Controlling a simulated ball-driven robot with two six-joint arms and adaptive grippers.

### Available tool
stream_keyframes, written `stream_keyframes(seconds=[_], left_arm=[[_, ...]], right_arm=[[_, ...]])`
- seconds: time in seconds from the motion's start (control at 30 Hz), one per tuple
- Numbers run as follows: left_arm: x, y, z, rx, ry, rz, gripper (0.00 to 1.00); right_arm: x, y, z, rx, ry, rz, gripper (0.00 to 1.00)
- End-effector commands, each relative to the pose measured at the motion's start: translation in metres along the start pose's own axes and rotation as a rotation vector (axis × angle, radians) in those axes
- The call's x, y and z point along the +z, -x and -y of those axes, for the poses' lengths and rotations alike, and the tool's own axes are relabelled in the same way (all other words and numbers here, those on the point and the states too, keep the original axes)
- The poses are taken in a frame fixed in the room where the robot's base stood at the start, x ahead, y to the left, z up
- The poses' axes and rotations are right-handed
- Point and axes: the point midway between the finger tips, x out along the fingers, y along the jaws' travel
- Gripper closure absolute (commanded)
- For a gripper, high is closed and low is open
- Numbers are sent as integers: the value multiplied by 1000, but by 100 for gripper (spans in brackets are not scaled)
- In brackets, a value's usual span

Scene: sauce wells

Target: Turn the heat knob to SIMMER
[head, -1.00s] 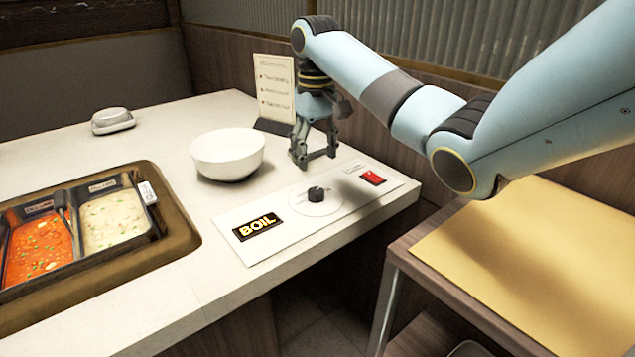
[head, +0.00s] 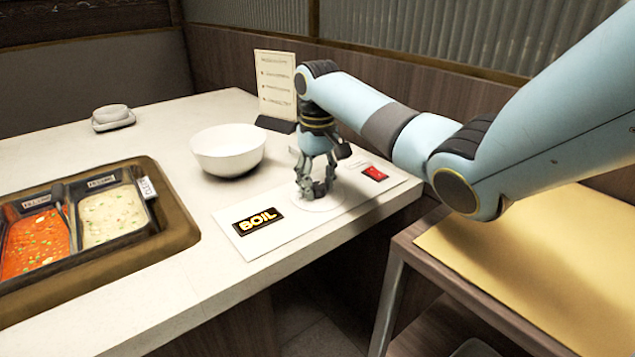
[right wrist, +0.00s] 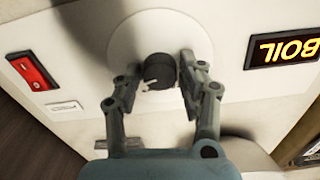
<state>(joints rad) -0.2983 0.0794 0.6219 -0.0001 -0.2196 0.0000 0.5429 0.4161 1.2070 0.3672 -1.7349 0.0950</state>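The dark round heat knob (right wrist: 158,72) sits on a white dial plate on the control panel (head: 262,250), with a light pointer mark on it. My right gripper (head: 316,192) is down at the panel, pointing downward. In the right wrist view its two fingers (right wrist: 160,78) stand on either side of the knob, apart, with a slight gap showing on the left; contact is hard to tell. The lit display (head: 258,222) reads BOIL. My left gripper is out of view.
A red switch (head: 374,173) is on the panel, right of the gripper. A white bowl (head: 228,150) stands behind left. A menu card (head: 275,85) stands at the back. Sauce wells (head: 112,215) are at left. The counter edge is close in front.

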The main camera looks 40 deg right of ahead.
Motion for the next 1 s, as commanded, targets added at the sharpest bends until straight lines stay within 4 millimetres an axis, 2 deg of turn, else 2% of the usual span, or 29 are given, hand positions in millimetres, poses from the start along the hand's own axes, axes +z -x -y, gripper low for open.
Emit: stream_keyframes(seconds=[0.03, 0.27, 0.57, 0.77, 1.0], left_arm=[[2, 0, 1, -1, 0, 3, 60], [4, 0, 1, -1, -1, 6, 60], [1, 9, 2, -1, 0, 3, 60], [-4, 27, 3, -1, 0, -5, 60], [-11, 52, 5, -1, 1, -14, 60]], right_arm=[[0, 0, 0, 0, 0, 0, 68], [0, 0, 0, 0, 0, 0, 97], [0, 2, 0, -1, 44, -1, 97], [0, 5, 1, -2, 156, 1, 97], [0, 6, 1, -3, 363, 0, 97]])
